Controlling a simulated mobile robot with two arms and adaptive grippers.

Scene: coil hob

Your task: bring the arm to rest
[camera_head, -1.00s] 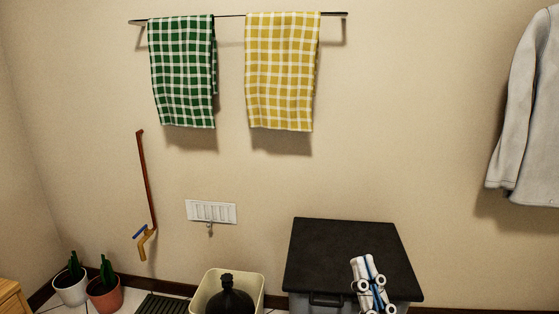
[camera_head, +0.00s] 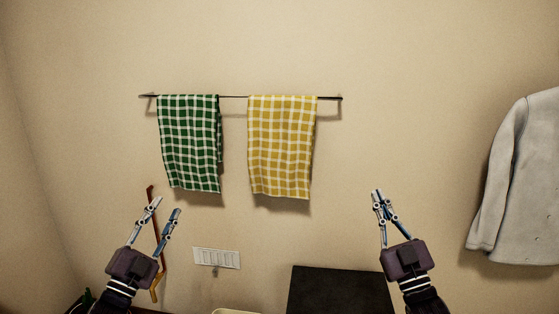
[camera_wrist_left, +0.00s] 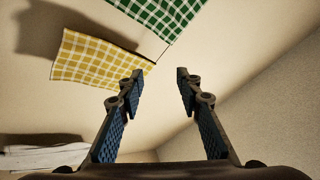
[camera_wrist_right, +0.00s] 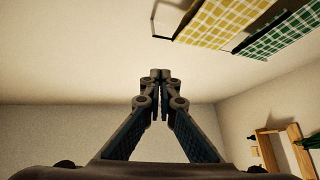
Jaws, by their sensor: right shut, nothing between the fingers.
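My left gripper (camera_head: 165,207) is raised at the left of the head view, in front of the wall and the reddish-brown pipe. Its fingers are apart with nothing between them, as the left wrist view (camera_wrist_left: 157,78) also shows. My right gripper (camera_head: 377,193) is raised at the right, above the dark-topped box and right of the yellow towel. Its fingertips meet and hold nothing, as the right wrist view (camera_wrist_right: 160,75) also shows. Both grippers point upward in the head view.
A green checked towel (camera_head: 189,145) and a yellow checked towel (camera_head: 281,148) hang from a wall rail (camera_head: 233,97). A grey jacket (camera_head: 520,185) hangs at the right. A white switch plate (camera_head: 216,258) and a dark-topped box (camera_head: 340,290) are lower.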

